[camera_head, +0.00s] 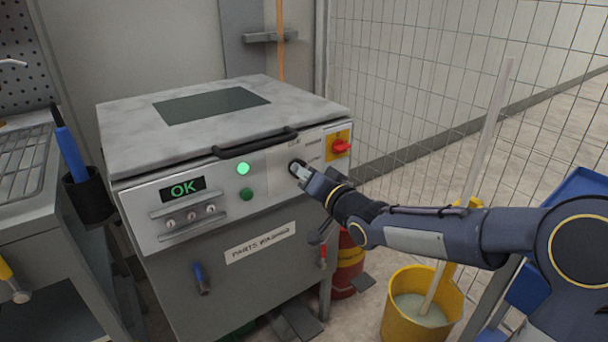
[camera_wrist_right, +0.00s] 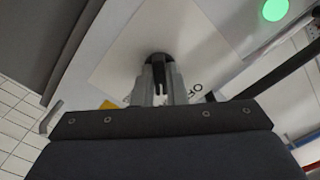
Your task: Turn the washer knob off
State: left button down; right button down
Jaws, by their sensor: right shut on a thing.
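The parts washer (camera_head: 215,175) stands in the middle of the head view, with a sloped front panel. Its black knob (camera_head: 297,165) sits on a pale plate on the panel, right of the lit green light (camera_head: 243,168). My right gripper (camera_head: 301,171) reaches in from the right and is shut on the knob. In the right wrist view the fingers (camera_wrist_right: 157,82) close around the black knob (camera_wrist_right: 158,58), and part of a label, "OF", shows beside them. The fingers hide much of the knob, so its setting cannot be read. My left gripper is not in view.
A red switch (camera_head: 341,147) on a yellow plate sits right of the knob. The black lid handle (camera_head: 255,143) runs just above the panel. An "OK" display (camera_head: 183,188) glows green. A yellow bucket (camera_head: 421,308) with a mop stands below my right arm.

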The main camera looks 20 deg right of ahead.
jog(key=shift+n+b, duration=2.6)
jog(key=shift+n, duration=1.7)
jog(key=shift+d, duration=0.1)
jog(key=c, duration=1.5)
grip_release()
jog(key=shift+o, duration=0.2)
jog(key=shift+s, duration=0.1)
jog(key=p+v, duration=0.2)
jog(key=v, duration=0.5)
jog(key=shift+s, duration=0.3)
